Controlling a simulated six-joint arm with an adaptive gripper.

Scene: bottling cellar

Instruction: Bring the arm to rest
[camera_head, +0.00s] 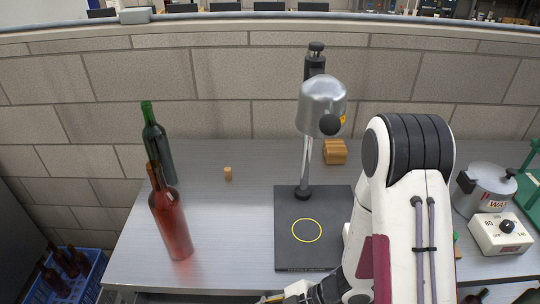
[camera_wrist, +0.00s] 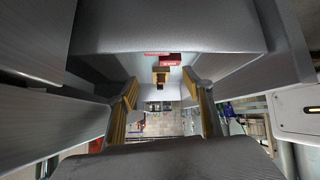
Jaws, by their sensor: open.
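My gripper (camera_wrist: 165,100) is open in the wrist view, with its yellow-padded fingers apart and nothing between them. In the head view only a small part of it shows at the bottom edge, low in front of the bench. My white and black arm covers the right middle of the head view and hides part of the bench. The wrist view looks past the fingers to a distant floor and blurred room objects.
On the grey bench (camera_head: 235,220) stand a green bottle (camera_head: 158,145), a red-brown bottle (camera_head: 171,222), a cork (camera_head: 228,173), a press stand (camera_head: 306,160), a wooden block (camera_head: 335,151), a metal pot (camera_head: 486,187) and a control box (camera_head: 500,234). A blue crate (camera_head: 85,277) holds bottles, lower left.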

